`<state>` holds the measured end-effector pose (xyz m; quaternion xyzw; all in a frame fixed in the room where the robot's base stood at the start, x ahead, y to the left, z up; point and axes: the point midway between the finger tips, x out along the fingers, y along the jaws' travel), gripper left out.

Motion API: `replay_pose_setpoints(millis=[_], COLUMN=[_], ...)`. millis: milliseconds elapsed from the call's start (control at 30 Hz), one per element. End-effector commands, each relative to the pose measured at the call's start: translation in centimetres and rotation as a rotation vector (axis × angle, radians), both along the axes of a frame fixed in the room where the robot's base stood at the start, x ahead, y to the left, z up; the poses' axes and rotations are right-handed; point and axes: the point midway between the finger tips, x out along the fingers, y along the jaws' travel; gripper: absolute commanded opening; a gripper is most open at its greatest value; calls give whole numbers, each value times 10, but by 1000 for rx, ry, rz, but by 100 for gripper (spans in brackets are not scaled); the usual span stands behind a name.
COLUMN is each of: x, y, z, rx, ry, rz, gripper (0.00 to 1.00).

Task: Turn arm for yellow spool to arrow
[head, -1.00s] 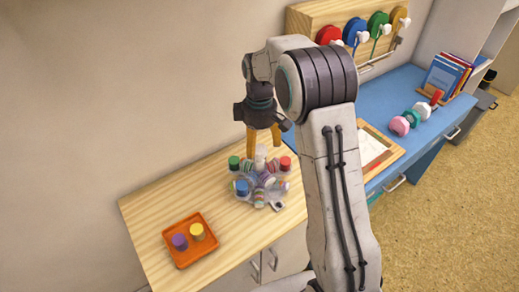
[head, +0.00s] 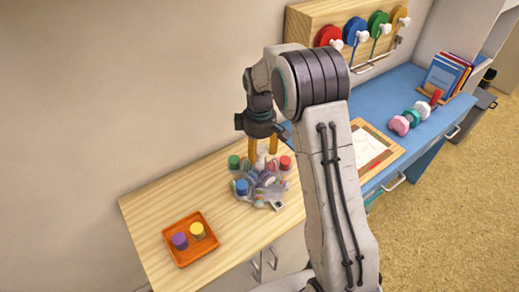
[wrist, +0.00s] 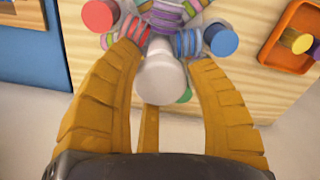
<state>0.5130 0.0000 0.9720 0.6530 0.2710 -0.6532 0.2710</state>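A grey rotary stand (head: 262,190) on the wooden counter has several arms with coloured bands, seen close in the wrist view (wrist: 185,42). Green (head: 233,162), red (head: 285,162) and blue (head: 241,187) spools sit on some arms. A white knob (wrist: 160,82) rises from the stand's middle. My gripper (head: 262,148) is over it, its orange fingers (wrist: 163,95) open on both sides of the knob, with visible gaps. I cannot make out the arrow or a yellow-banded arm.
The orange tray (head: 169,232) lies at the counter's front left. To the right, a blue desk (head: 400,95) holds a paper on a board (head: 370,150), dumbbell-like pieces (head: 412,117) and books (head: 446,77). Coloured reels (head: 355,32) hang behind. Bare counter (head: 150,215) surrounds the stand.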

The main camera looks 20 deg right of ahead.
Motion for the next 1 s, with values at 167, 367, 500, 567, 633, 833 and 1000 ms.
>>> replay_pose_setpoints(millis=[167, 367, 500, 567, 633, 833, 1000], x=[0, 0, 0, 0, 0, 0, -1], y=[0, 0, 0, 0, 0, 0, 0], z=[0, 0, 0, 0, -1, -1, -2], rx=[0, 0, 0, 0, 0, 0, 0], ry=[0, 0, 0, 1, 1, 3, 3], rz=[0, 0, 0, -1, -6, -43, -108], gripper=[33, 15, 7, 7, 7, 7, 7])
